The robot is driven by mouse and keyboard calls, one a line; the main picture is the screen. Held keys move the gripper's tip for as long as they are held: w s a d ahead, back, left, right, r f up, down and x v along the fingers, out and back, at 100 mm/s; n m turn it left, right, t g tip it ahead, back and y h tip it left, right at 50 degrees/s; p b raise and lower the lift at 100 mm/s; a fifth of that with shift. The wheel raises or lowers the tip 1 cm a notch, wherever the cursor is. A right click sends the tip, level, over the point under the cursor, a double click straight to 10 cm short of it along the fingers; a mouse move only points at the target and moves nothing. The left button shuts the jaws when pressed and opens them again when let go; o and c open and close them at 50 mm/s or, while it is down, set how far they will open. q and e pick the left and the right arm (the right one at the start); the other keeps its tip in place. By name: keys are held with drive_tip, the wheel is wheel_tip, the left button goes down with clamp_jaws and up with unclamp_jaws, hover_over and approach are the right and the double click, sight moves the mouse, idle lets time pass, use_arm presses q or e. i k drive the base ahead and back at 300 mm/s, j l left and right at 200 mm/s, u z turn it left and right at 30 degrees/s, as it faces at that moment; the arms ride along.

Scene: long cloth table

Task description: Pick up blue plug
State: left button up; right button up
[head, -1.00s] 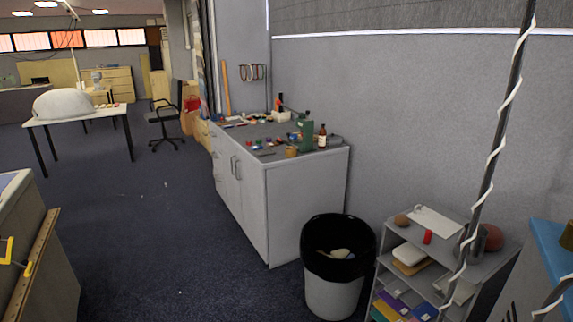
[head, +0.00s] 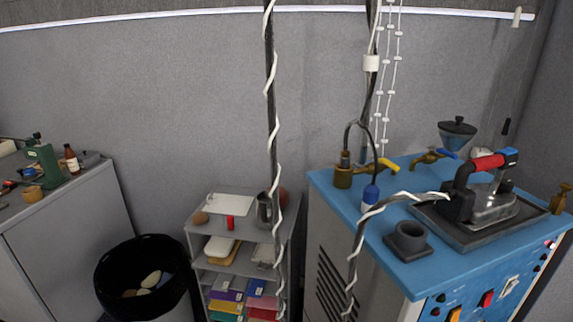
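A blue plug-like piece with a pale lower part (head: 370,196) shows in the head view, right of the middle. It is at the left part of the blue-topped machine (head: 395,258), beside a brass valve (head: 343,178). A dark cable comes down to it from above. I cannot tell whether it rests on the top or hangs from the cable. Neither of my grippers is in view.
An iron with a red handle (head: 488,162) stands on a dark tray on the machine. A black cup-like block (head: 408,238) is near its front edge. A grey shelf (head: 192,238), a black-lined bin (head: 112,268) and a grey cabinet (head: 70,235) stand to the left.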

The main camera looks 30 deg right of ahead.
sight(371, 195)
drive_tip(key=i+j+z, duration=0.1)
drive_tip(key=z, duration=0.4)
drive_tip(key=i+j+z, duration=0.1)
drive_tip(key=z, duration=0.35)
drive_tip(key=j+z, duration=0.25)
drive_tip(key=z, duration=0.25)
drive_tip(key=i+j+z, duration=0.1)
drive_tip(key=z, duration=0.35)
drive_tip(key=j+z, duration=0.3)
drive_tip(key=z, duration=0.2)
